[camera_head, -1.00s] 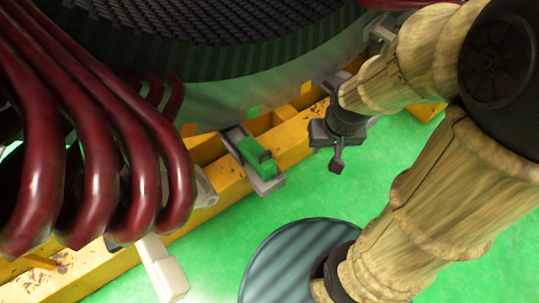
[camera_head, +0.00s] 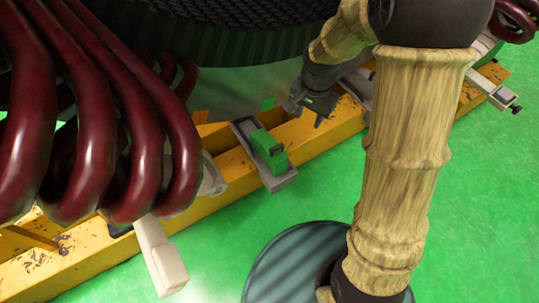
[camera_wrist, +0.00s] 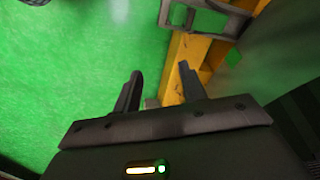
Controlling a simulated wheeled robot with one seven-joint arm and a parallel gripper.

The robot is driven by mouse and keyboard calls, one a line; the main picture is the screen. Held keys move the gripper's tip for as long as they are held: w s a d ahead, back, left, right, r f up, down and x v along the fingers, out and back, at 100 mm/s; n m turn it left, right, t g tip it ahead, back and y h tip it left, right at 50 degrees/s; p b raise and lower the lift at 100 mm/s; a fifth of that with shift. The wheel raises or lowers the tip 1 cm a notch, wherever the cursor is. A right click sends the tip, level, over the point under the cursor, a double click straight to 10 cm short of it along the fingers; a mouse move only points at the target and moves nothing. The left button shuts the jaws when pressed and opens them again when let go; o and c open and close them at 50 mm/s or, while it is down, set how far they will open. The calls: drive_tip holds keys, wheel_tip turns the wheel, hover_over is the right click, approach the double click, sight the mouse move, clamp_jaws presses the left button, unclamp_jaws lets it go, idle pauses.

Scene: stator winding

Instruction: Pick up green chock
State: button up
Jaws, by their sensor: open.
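The green chock (camera_head: 268,148) sits on a grey sliding bracket (camera_head: 246,130) that lies across the yellow beam, below the big stator drum. My gripper (camera_head: 316,108) is to the right of the chock in the head view, apart from it and above the beam. In the wrist view my gripper (camera_wrist: 160,74) has its two dark fingers spread, with nothing held between them.
The yellow beam (camera_head: 225,205) runs diagonally over the green floor (camera_head: 215,255). Thick dark red coils (camera_head: 85,130) stand left of the chock. The stator drum (camera_head: 240,85) overhangs the beam.

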drive_tip(key=w+a+f+m+g+b, duration=0.1)
drive_tip(key=w+a+f+m+b, duration=0.1)
drive_tip(key=w+a+f+m, duration=0.2)
drive_tip(key=w+a+f, duration=0.2)
drive_tip(key=a+f, duration=0.1)
drive_tip(key=f, duration=0.1)
drive_tip(key=shift+w+a+m, duration=0.2)
drive_tip(key=shift+m, duration=0.2)
drive_tip(key=shift+f, duration=0.1)
wheel_tip(320, 180, down, 12)
drive_tip(key=b, duration=0.7)
drive_tip(key=shift+f, duration=0.15)
drive_tip(key=f+b, duration=0.4)
drive_tip(key=f, duration=0.1)
drive_tip(key=shift+s+a+f+b, duration=0.1)
drive_tip(key=shift+s+a+b, duration=0.05)
drive_tip(key=shift+a+b, duration=0.25)
